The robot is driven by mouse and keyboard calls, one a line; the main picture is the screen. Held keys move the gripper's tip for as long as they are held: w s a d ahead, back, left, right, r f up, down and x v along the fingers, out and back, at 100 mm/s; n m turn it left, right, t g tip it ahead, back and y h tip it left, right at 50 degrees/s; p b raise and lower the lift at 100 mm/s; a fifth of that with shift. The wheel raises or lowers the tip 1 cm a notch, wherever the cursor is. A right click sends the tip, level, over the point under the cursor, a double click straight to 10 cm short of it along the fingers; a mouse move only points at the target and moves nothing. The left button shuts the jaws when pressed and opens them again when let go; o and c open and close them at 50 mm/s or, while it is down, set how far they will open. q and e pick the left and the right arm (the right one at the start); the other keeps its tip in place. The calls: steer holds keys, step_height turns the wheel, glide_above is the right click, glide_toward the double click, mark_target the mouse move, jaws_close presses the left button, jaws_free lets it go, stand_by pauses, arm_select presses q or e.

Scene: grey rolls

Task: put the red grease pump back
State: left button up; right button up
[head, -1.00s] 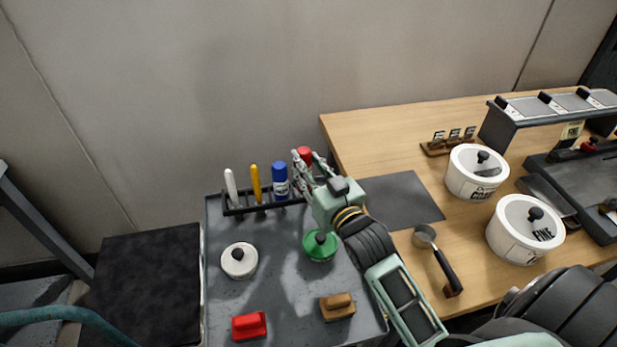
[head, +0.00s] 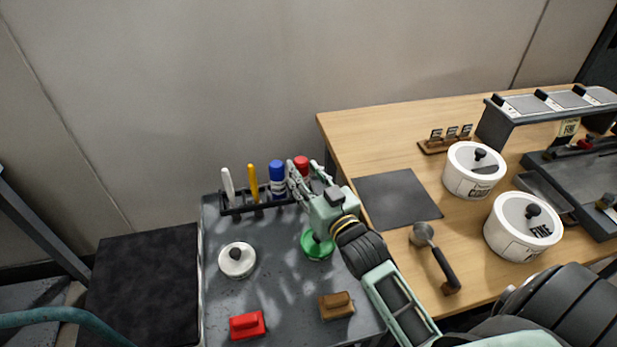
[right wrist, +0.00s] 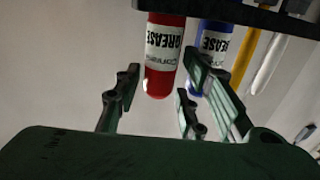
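The red grease pump (head: 301,164) stands upright at the right end of the dark rack (head: 232,211), beside the blue grease pump (head: 277,172). My right gripper (head: 303,172) is open with its fingers on either side of the red pump. In the right wrist view, upside down, the red pump (right wrist: 164,58) hangs from the dark rack bar (right wrist: 225,14), with gaps between it and the fingers. The blue pump (right wrist: 212,45) is close to the right-hand fingers. The red pump's lower part is hidden by my gripper in the head view. My left gripper is not in view.
A white (head: 227,184) and a yellow (head: 253,181) tool stand in the rack. The grey bench holds a white-lidded pot (head: 237,261), a green-lidded pot (head: 317,247), a red block (head: 247,325) and a brown block (head: 336,306). A wooden table (head: 400,125) adjoins on the right.

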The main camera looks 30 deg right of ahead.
steer(key=s+b, duration=0.1)
steer(key=s, duration=1.1)
steer(key=shift+r, duration=0.15)
steer(key=shift+a, duration=0.1)
